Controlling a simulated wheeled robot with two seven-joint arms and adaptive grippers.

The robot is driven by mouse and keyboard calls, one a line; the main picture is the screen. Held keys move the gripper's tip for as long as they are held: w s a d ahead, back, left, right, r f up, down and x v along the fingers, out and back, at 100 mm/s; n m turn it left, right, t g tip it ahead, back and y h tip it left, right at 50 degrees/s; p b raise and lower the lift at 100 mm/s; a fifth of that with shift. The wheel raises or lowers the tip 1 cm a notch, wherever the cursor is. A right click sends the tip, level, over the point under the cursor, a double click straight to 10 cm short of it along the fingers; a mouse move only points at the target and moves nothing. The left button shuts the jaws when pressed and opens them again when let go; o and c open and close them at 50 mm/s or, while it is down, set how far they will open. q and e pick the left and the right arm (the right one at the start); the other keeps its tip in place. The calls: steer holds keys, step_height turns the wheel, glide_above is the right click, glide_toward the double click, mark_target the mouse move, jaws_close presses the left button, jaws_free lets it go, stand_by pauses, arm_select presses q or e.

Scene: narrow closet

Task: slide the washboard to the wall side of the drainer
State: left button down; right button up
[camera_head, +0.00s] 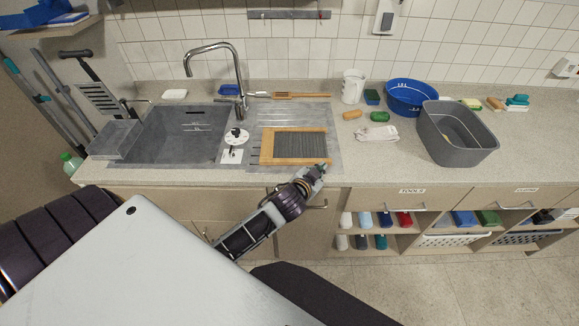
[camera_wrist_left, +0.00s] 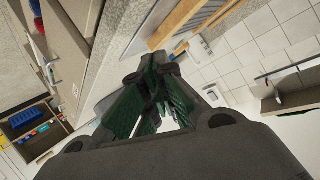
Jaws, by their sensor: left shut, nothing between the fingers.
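The washboard (camera_head: 293,147), a wooden frame around a grey ribbed panel, lies flat on the near part of the grey drainer (camera_head: 292,113), right of the sink basin. Bare drainer shows behind it, toward the tiled wall. My left gripper (camera_head: 321,169) is shut and empty at the washboard's near right corner, by the counter's front edge. I cannot tell whether it touches the washboard. In the left wrist view, the shut green-padded fingers (camera_wrist_left: 155,82) are close to the washboard's wooden frame (camera_wrist_left: 178,22). My right gripper is not in view.
The tall faucet (camera_head: 240,75) stands behind the sink. A wooden-handled brush (camera_head: 288,95) lies along the drainer's wall side. Right of the drainer are a white jug (camera_head: 352,87), a folded cloth (camera_head: 377,133), a blue basin (camera_head: 410,96) and a grey tub (camera_head: 457,134).

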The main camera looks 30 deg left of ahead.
arm_select(q)
steer(key=w+d+r+m+t+h, duration=0.25)
steer(key=d+r+m+h, duration=0.2)
steer(key=r, duration=0.35)
steer(key=w+d+r+m+t+h, duration=0.25)
steer(key=d+r+h, duration=0.2)
steer(key=r, duration=0.35)
steer(key=s+d+r+m+g+h, duration=0.3)
steer(key=s+d+m+g+h, duration=0.55)
steer(key=m, duration=0.85)
steer(key=s+a+f+m+g+y, duration=0.2)
steer(key=a+f+m+g+y, duration=0.35)
steer(key=f+g+y, duration=0.5)
steer(key=a+f+n+y, duration=0.1)
steer(key=a+y, duration=0.2)
steer(key=a, duration=0.7)
steer(key=w+a+f+n+y, duration=0.1)
steer(key=a+n+y, duration=0.1)
steer(key=a, duration=0.9)
steer(key=shift+w+f+t+y, duration=0.25)
steer(key=shift+w+t+y, duration=0.05)
steer(key=shift+y, duration=0.3)
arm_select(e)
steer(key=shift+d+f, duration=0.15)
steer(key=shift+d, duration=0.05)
